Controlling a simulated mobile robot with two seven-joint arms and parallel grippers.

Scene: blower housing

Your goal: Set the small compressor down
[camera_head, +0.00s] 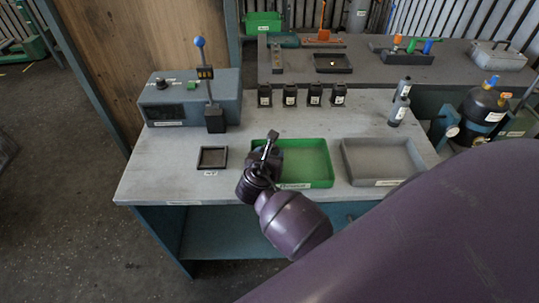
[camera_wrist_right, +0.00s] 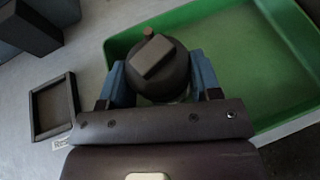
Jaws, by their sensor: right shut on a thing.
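The small compressor (camera_wrist_right: 168,80) is a dark round body with a flat block and a small reddish stub on top, in the right wrist view. My right gripper (camera_wrist_right: 162,82) is shut on it, with one blue finger on each side. In the head view my right gripper (camera_head: 267,155) is over the left part of the green tray (camera_head: 325,183), and the arm largely hides the compressor. The tray also shows in the right wrist view (camera_wrist_right: 253,60). I cannot tell whether the compressor touches the tray floor. My left gripper is not in view.
A grey tray (camera_head: 347,168) stands right of the green one. A small dark square frame (camera_head: 213,157) lies to the left. A control box with a blue-knobbed lever (camera_head: 165,107) stands at the back left. Several black blocks (camera_head: 290,97) line the bench's back edge.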

